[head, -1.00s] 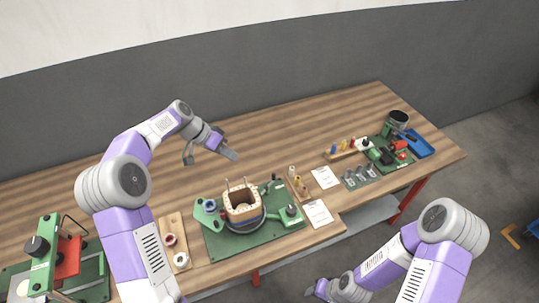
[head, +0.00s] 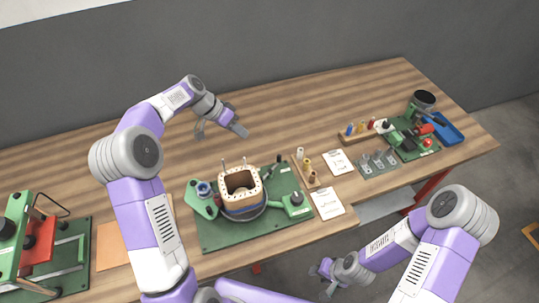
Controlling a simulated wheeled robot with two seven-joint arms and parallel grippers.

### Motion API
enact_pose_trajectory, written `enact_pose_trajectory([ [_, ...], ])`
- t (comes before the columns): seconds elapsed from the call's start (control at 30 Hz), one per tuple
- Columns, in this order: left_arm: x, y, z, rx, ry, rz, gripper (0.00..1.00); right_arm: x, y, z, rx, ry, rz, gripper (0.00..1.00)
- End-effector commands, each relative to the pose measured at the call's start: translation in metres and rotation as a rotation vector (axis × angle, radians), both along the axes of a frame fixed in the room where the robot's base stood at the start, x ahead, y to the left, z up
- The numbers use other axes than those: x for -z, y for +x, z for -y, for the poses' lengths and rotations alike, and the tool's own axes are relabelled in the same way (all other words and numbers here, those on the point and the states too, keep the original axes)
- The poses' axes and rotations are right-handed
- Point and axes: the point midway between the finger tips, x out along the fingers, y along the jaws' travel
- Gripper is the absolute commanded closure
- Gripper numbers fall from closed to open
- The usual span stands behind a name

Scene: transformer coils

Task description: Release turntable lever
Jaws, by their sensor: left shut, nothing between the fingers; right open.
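The turntable (head: 263,209) sits on a green base plate (head: 222,240) and carries a square, cream-topped coil (head: 255,184) with upright pins. A black-handled upright part (head: 279,161) stands behind the coil to the right. A green arm with a knob (head: 297,200) is at the turntable's right; I cannot tell which of these is the lever. My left gripper (head: 238,129) is shut and empty above the table behind the coil, apart from the turntable. My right gripper (head: 325,274) is open and low in front of the table edge, away from the turntable.
A wooden rack (head: 310,179) with spools and a paper card (head: 328,204) lie right of the turntable. A green fixture (head: 40,248) stands at far left. More tools and a blue tray (head: 449,131) lie far right. The table behind the turntable is mostly clear.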

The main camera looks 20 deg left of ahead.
Motion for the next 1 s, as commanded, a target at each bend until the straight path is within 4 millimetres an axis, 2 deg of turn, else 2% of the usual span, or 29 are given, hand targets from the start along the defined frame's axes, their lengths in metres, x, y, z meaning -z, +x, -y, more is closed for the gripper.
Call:
enact_pose_trajectory([
  [0.33, 0.000, 0.000, 0.000, 0.001, 0.000, 0.001, 1.00, 0.000, 0.000, 0.000, -0.001, 0.000, 0.000, 0.57],
  [0.47, 0.007, 0.001, 0.005, 0.001, -0.001, -0.001, 1.00, 0.002, 0.000, 0.000, 0.000, 0.000, 0.000, 0.57],
  [0.57, 0.019, 0.004, 0.014, 0.003, -0.001, -0.002, 1.00, 0.005, 0.000, 0.000, 0.000, 0.000, 0.001, 0.57],
  [0.9, 0.077, 0.017, 0.055, 0.002, -0.002, -0.002, 1.00, 0.018, 0.000, 0.000, 0.000, 0.000, 0.000, 0.57],
  [0.97, 0.084, 0.018, 0.062, 0.003, 0.000, -0.001, 1.00, 0.019, 0.000, 0.000, 0.000, 0.000, 0.000, 0.57],
  [1.0, 0.081, 0.015, 0.069, 0.005, 0.001, 0.002, 1.00, 0.020, 0.000, 0.000, 0.000, 0.000, 0.000, 0.57],
])
